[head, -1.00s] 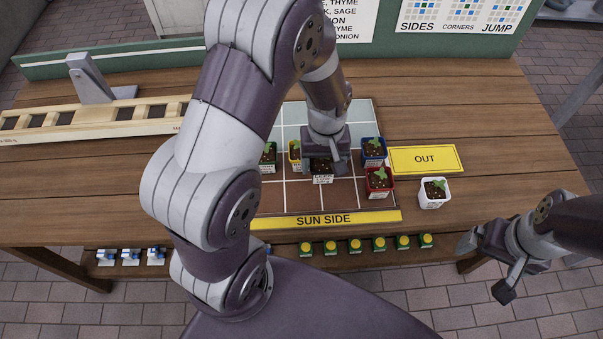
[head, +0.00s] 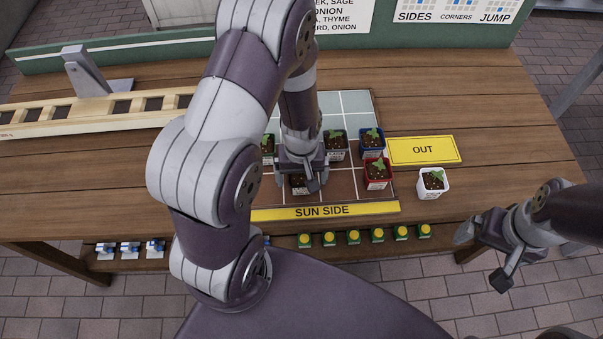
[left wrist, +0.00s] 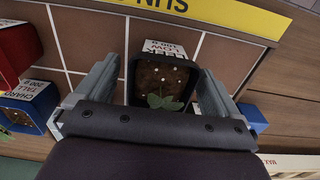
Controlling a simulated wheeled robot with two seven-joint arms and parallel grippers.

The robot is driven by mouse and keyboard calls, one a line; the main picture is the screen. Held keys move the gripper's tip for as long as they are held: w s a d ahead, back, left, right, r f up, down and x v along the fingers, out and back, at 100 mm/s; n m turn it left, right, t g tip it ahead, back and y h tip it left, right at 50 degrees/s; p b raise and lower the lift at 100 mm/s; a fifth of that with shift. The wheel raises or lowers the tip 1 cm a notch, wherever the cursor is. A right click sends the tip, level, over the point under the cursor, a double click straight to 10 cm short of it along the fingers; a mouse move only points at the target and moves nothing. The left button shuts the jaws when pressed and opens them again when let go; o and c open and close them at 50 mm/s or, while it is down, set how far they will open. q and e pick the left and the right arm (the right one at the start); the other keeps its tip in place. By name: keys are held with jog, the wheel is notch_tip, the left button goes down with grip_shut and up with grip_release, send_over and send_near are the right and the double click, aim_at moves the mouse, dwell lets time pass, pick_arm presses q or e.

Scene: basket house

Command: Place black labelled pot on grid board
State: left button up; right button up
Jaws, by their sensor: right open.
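The black labelled pot (head: 297,184) holds soil and a small green seedling. It is low over or on the front tiles of the grid board (head: 348,103); contact with the board is hidden. In the left wrist view the pot (left wrist: 160,82) sits between the two fingers, its white label reading LEEK. My left gripper (head: 300,170) is shut on it from above. My right gripper (head: 490,252) is open and empty at the right, off the table's front edge.
A white pot (head: 432,183) stands off the board, near the yellow OUT sign (head: 423,151). A wooden rack (head: 80,116) lies at the left.

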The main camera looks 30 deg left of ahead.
pick_arm(q)
jog(key=s+d+r+m, duration=0.1)
jog(key=s+r+m, duration=0.1)
jog(key=r, duration=0.5)
jog(key=s+d+r+m+t, duration=0.1)
jog(key=s+r+m, duration=0.1)
jog(key=r+m, duration=0.2)
notch_tip(320, 180, up, 4)
jog(key=shift+s+d+f+p, duration=0.15)
jog(key=shift+d+p, duration=0.05)
jog(key=shift+p, duration=0.15)
